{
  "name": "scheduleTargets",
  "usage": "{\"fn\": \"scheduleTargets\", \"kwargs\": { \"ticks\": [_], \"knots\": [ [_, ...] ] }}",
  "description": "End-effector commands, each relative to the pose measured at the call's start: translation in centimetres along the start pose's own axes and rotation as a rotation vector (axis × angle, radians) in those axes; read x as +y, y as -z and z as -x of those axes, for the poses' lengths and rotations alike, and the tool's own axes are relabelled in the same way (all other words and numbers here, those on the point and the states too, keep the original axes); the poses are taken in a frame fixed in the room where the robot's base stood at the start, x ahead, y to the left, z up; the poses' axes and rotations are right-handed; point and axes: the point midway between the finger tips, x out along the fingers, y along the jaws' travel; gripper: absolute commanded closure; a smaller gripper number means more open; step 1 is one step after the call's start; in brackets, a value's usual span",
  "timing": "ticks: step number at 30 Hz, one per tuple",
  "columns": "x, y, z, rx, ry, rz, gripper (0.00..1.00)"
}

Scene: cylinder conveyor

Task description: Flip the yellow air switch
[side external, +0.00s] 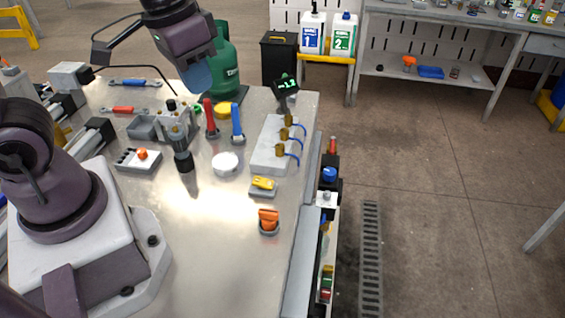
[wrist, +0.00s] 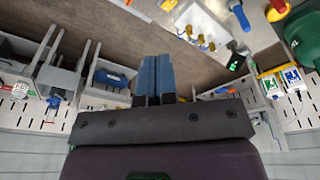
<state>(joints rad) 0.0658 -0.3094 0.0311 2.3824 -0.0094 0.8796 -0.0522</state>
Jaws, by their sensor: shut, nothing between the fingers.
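A small yellow switch (side external: 263,184) sits on a flat grey base on the metal table, near the table's right edge in the side view. A small yellow piece (wrist: 168,5), which looks like the same switch, shows at the top edge of the wrist view, partly cut off. My gripper (side external: 198,78) is raised at the back of the table, up and left of the switch and well apart from it. Its blue fingers (wrist: 156,76) are together and empty in the wrist view.
A white block (side external: 268,148) with brass valves stands just behind the switch, and an orange switch (side external: 268,220) stands in front. Red (side external: 210,118) and blue (side external: 237,124) upright handles, a white round knob (side external: 225,164) and a green cylinder (side external: 222,65) stand farther back. The front table is clear.

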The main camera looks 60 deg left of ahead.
Motion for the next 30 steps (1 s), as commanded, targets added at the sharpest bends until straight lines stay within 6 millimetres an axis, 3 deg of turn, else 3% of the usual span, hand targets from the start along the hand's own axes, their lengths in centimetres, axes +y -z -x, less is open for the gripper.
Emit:
{"fn": "scheduleTargets", "kwargs": {
  "ticks": [3,10,13,17,26,30],
  "knots": [
    [-0.4,-2.0,2.7,0.112,0.006,-0.045,1.0],
    [-0.8,-3.6,5.5,0.269,0.018,-0.038,1.0],
    [-0.9,-3.5,6.0,0.29,0.02,-0.03,0.77],
    [-1.0,-3.2,4.4,0.208,0.028,-0.028,0.47],
    [-0.2,1.3,-1.4,-0.107,0.099,-0.173,0.47],
    [0.4,3.6,-5.0,-0.246,0.117,-0.289,0.47]
  ]
}}
